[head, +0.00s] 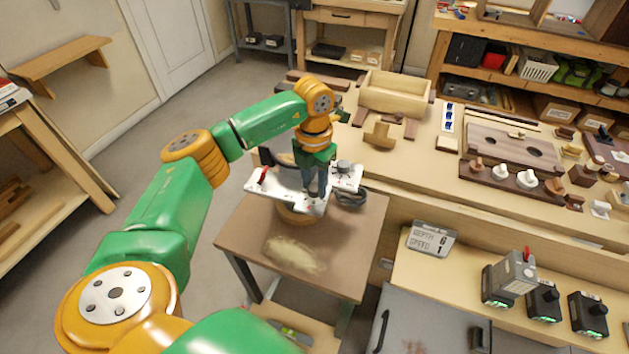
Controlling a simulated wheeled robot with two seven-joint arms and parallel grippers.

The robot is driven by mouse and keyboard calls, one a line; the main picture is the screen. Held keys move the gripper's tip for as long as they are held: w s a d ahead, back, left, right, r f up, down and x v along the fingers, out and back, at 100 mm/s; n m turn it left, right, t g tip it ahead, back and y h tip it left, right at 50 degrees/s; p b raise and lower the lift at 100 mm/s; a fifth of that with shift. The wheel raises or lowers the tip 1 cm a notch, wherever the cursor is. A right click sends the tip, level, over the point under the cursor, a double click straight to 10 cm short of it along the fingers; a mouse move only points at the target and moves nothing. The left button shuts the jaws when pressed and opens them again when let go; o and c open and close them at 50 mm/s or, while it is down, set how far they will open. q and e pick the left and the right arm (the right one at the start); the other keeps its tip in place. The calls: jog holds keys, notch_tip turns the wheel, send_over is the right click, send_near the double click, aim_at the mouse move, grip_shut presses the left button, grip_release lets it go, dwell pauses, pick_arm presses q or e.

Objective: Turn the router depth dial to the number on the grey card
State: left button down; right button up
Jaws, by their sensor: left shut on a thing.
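The router table's silver plate (290,190) lies on a small brown table, with a red knob (263,175) at its left and a grey round knob (344,167) at its right. My left gripper (317,194) points down over the plate's middle and is shut on a small part there, apparently the depth dial. The fingers hide the dial, and no dial number is readable. The grey card (433,239) stands on the lower bench ledge to the right and reads DEPTH 6, SPEED 1. My right gripper is not in view.
A pale patch (292,254), like sawdust, lies on the front of the brown table (340,262). The workbench behind holds a wooden box (395,95) and several wooden parts. Chargers with batteries (543,300) stand at the lower right. Open floor lies to the left.

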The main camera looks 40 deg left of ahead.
aim_at(314, 186)
pick_arm(q)
jog(key=n, duration=0.6)
jog(key=shift+n+p, duration=0.4)
dwell(0.4)
jog(key=c, duration=0.5)
grip_release()
notch_tip(314, 186, up, 6)
jog(key=shift+r+b, duration=0.2)
jog(key=shift+b, duration=0.7)
jog(key=shift+r, duration=0.35)
